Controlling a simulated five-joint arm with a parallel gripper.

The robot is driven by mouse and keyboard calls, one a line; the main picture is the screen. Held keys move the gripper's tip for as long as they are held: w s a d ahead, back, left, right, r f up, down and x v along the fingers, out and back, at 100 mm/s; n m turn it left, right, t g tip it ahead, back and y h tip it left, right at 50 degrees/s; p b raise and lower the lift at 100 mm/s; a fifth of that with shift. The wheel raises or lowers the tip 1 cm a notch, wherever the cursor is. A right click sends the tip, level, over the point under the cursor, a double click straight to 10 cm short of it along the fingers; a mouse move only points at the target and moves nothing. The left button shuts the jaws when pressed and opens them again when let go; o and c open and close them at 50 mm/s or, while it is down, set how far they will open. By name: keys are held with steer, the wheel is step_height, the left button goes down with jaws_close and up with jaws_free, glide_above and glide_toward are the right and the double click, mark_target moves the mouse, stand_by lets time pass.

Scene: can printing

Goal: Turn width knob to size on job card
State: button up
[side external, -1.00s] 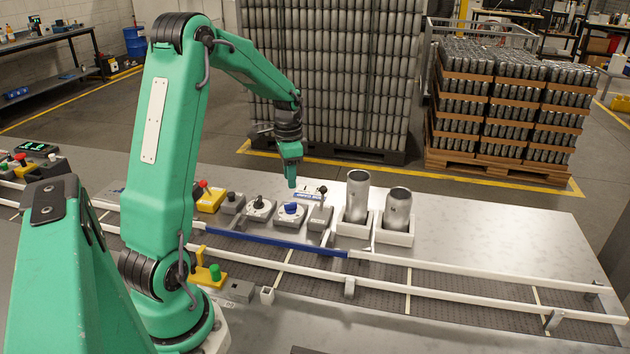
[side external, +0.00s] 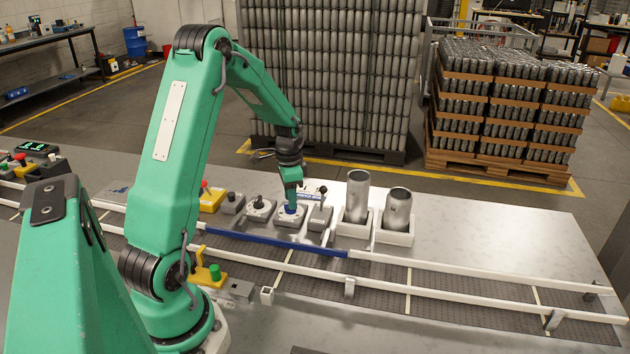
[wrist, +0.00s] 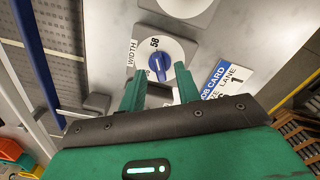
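The blue width knob (wrist: 159,63) sits on a white dial (wrist: 176,50) in the wrist view, beside a WIDTH label (wrist: 131,54) and the number 58. It also shows in the side external view (side external: 290,210). My gripper (wrist: 162,70) is open, with its two green fingers apart on either side of the knob's near end. In the side external view my gripper (side external: 291,201) points down right over the knob; contact cannot be told.
Another white dial (side external: 260,206) stands left of the width dial. A lever box (side external: 320,216) stands close on its right, then two metal cans (side external: 357,196) in white holders. A blue rail (side external: 270,242) and the conveyor (side external: 380,289) run in front.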

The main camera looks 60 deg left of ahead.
steer(key=shift+f, duration=0.6)
jaws_close()
